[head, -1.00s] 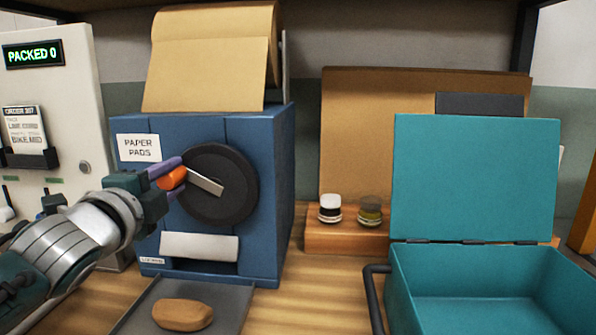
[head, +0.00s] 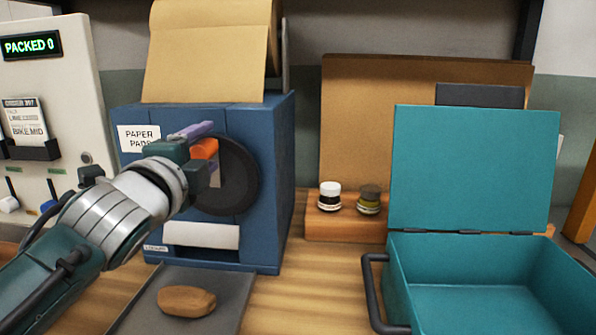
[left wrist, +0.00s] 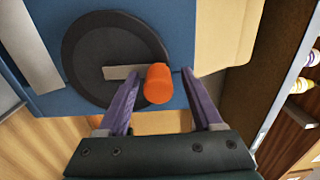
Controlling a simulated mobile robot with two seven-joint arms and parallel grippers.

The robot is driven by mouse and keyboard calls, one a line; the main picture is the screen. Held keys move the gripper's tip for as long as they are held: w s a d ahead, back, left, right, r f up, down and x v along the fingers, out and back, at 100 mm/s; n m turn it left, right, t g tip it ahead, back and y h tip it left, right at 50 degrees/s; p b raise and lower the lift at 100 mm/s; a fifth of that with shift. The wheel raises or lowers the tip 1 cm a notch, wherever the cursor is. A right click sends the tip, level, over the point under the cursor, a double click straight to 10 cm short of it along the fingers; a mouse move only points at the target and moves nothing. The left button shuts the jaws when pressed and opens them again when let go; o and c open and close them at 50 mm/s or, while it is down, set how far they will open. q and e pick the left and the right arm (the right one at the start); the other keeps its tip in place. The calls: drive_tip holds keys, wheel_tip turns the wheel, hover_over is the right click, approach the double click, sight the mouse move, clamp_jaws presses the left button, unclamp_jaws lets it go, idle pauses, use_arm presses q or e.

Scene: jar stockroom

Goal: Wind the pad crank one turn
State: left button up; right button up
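The blue paper pad machine (head: 265,190) has a dark round crank disc (head: 240,180) on its front. A flat grey crank arm on the disc carries an orange knob (head: 204,149), now up and left of the disc's centre. My left gripper (head: 203,152) reaches over the disc from the left and partly hides the arm. In the left wrist view its purple fingers (left wrist: 160,80) stand apart, on either side of the orange knob (left wrist: 157,85). A gap shows on the right side of the knob; whether the left finger touches it I cannot tell. My right gripper is out of view.
A grey tray (head: 235,300) with a brown rounded lump (head: 187,301) lies before the machine. An open teal box (head: 470,170) stands right. Two small jars (head: 330,196) sit on a wooden block (head: 335,225). A white panel (head: 60,80) reads "PACKED 0".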

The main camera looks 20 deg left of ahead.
use_arm(q)
drive_tip(key=shift+o, duration=0.4)
drive_tip(key=shift+f, duration=0.1)
drive_tip(key=shift+s, duration=0.1)
drive_tip(key=shift+s+d+p, duration=0.1)
drive_tip(key=shift+s+p, duration=0.2)
drive_tip(key=p+v, duration=0.2)
drive_tip(key=v, duration=0.4)
drive_tip(key=shift+s+d, duration=0.1)
drive_tip(key=shift+s, duration=0.15)
drive_tip(key=shift+v, duration=0.85)
